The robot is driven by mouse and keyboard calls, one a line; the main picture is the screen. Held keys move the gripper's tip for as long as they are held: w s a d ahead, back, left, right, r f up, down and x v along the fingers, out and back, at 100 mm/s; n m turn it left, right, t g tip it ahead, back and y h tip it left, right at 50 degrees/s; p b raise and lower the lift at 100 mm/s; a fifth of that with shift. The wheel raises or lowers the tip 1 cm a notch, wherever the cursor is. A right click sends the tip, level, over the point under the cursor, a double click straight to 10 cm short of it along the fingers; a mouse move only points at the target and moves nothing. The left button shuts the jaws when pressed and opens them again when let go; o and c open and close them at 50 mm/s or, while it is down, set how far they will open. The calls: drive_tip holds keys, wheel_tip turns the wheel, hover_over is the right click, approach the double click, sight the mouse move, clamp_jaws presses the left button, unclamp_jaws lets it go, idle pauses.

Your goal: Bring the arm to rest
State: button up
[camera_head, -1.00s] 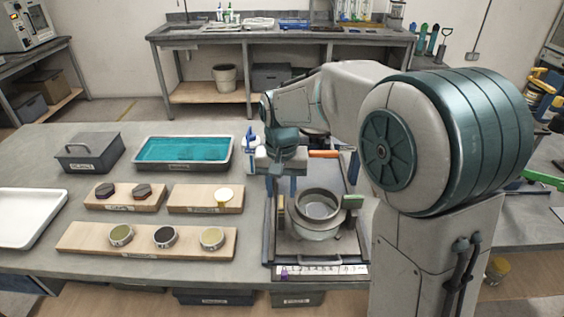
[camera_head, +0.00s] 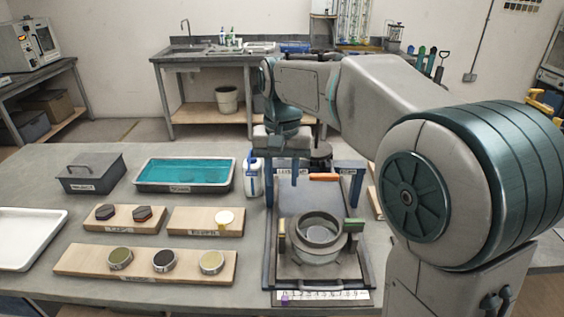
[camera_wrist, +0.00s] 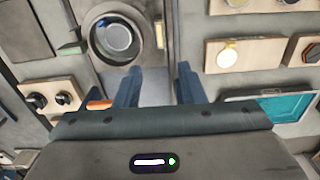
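My gripper (camera_head: 283,165) hangs above the back left of the lever fixture (camera_head: 270,260), pointing down. In the wrist view its two blue fingers (camera_wrist: 160,72) are apart with nothing between them, so it is open and empty. The orange lever handle (camera_head: 324,177) lies at the back of the fixture, to the right of the fingers. A round metal pot (camera_head: 318,240) sits in the front of the fixture, between a tan and a green block.
A white-and-blue bottle (camera_head: 252,175) stands close to the gripper's left. A sink counter (camera_head: 200,57) is behind.

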drive_tip(key=s+d+f+t, duration=0.1)
drive_tip(key=s+d+f, duration=0.3)
drive_tip(key=s+d, duration=0.3)
drive_tip(key=s+d+f+t, duration=0.1)
drive_tip(key=s+d+f, duration=0.3)
drive_tip(key=s, duration=0.7)
drive_tip(key=d, duration=0.2)
drive_tip(key=shift+s+d+f+t, duration=0.25)
drive_tip(key=shift+d+f+t, duration=0.15)
drive_tip(key=shift+a+n, duration=0.1)
drive_tip(key=shift+n, duration=0.2)
idle(0.4)
